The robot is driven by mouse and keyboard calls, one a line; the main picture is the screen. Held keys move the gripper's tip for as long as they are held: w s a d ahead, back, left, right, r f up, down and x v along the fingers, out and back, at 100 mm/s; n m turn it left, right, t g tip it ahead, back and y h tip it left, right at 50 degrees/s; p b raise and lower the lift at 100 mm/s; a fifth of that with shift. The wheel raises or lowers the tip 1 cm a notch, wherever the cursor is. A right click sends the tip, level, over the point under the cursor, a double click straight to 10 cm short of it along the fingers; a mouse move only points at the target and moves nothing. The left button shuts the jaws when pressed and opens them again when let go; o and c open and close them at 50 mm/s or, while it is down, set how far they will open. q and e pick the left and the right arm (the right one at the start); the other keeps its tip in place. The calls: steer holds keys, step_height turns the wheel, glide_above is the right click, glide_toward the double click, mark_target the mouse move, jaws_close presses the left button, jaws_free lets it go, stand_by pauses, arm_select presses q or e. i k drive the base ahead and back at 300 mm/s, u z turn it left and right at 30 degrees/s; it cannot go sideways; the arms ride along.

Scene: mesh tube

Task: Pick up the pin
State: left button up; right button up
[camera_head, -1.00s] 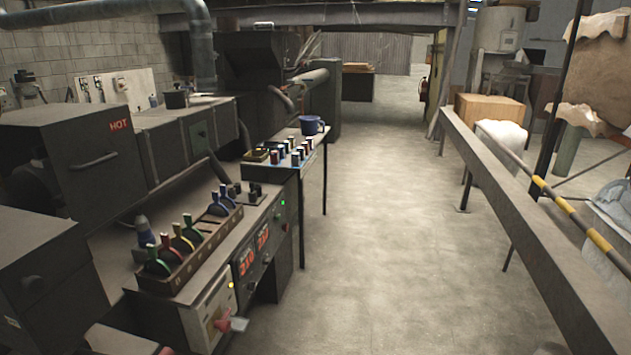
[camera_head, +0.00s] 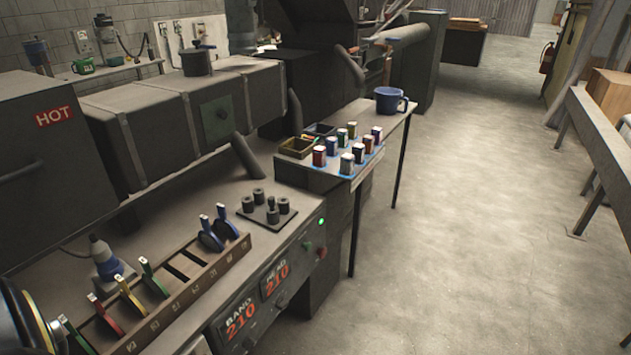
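I cannot tell for sure which thing is the pin. Several short dark cylinders stand upright on a small dark plate (camera_head: 262,218) on the bench, behind the slotted rack. Several small blocks with coloured sides and pale tops, among them a red one (camera_head: 319,156), stand on a blue mat (camera_head: 346,172) on the side table.
A slotted wooden rack (camera_head: 192,292) with coloured-handled tools lies at the front of the bench. A blue mug (camera_head: 390,100) and small open boxes (camera_head: 297,147) are on the side table. A box marked HOT (camera_head: 55,117) stands left. The floor (camera_head: 470,200) right is clear.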

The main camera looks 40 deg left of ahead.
mark_target(271, 201)
steer(key=u, duration=0.65)
steer(key=i, duration=1.2)
steer(key=u, duration=1.2)
